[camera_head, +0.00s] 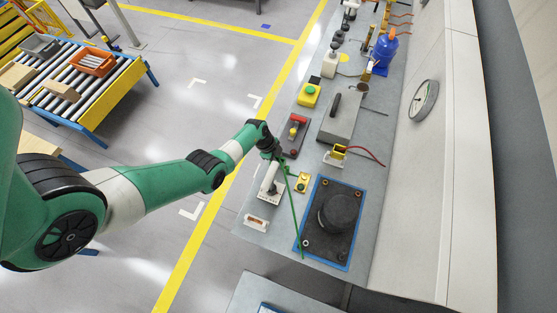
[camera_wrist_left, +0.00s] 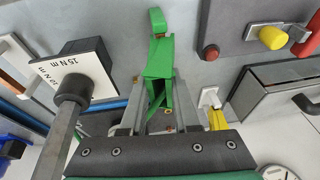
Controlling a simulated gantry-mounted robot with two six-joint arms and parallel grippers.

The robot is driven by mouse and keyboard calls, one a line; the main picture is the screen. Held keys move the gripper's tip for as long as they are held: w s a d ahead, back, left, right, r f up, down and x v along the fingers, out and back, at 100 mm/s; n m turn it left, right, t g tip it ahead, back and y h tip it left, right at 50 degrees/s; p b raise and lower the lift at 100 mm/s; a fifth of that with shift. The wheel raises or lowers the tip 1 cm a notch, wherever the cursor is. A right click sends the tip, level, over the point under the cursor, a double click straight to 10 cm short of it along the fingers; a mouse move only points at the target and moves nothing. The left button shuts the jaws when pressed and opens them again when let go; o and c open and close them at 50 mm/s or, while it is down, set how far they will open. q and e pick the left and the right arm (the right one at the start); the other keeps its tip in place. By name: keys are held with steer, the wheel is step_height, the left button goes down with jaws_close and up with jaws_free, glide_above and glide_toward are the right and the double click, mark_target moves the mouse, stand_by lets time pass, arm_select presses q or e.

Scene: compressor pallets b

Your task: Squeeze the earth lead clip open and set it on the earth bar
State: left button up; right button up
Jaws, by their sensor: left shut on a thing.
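My left gripper (camera_head: 276,157) is above the bench, between the red-handled panel and the T-handled tool. In the left wrist view its fingers (camera_wrist_left: 156,118) are shut on a green clip (camera_wrist_left: 159,72), taken to be the earth lead clip. A thin green lead (camera_head: 292,212) runs from the gripper down across the bench to the dark mat. A small white plate with a copper-coloured bar (camera_head: 257,222) lies at the bench's near left edge; I cannot tell for sure whether it is the earth bar. The clip's jaws are partly hidden by the fingers. My right gripper is not in view.
Also near are a small yellow block (camera_head: 302,182), a red-handled panel (camera_head: 295,135), a grey box (camera_head: 341,116) and a black motor-like part (camera_head: 338,212) on a blue-edged mat.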

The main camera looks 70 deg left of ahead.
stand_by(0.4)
arm_select(q)
steer(key=o, duration=0.7)
steer(key=p+v, duration=0.6)
steer(key=v, duration=0.5)
steer(key=shift+s+r, duration=0.2)
steer(key=shift+r, duration=0.05)
